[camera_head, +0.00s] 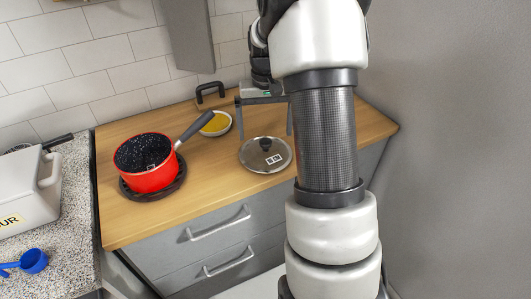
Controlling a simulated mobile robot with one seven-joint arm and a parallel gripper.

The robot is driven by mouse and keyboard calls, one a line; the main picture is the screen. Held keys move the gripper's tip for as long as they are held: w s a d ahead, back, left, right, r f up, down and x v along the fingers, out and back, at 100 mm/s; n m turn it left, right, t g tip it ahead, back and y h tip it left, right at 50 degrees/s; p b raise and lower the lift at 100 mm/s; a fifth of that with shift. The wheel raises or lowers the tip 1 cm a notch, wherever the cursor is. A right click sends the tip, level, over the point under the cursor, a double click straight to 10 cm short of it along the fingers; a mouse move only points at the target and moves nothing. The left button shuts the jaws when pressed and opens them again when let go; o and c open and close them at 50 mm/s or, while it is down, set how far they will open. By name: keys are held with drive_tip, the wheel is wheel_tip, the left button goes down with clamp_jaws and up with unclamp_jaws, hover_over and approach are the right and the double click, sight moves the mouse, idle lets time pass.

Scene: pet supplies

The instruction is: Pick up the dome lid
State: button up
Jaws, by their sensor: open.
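The dome lid (255,160), round and grey with a dark knob and a small white label, lies on the wooden counter right of the red pot. My gripper (265,131) is open, with its two fingers spread apart and pointing down. In the picture it sits just above and behind the lid's knob, with nothing visible between the fingers. Whether a finger touches the lid or counter cannot be told from this one view.
A red pot (152,178) with a dark speckled inside stands on a black trivet (165,191), its handle reaching toward a bowl of yellow contents (216,123). A black handle-shaped item (210,89) is behind. A white flour container (30,197) and blue scoop (34,261) are left.

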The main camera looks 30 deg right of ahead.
sight(266, 141)
drive_tip(key=f, duration=0.5)
drive_tip(key=shift+s+a, duration=0.15)
drive_tip(key=shift+s, duration=0.15)
drive_tip(key=shift+c, duration=0.2)
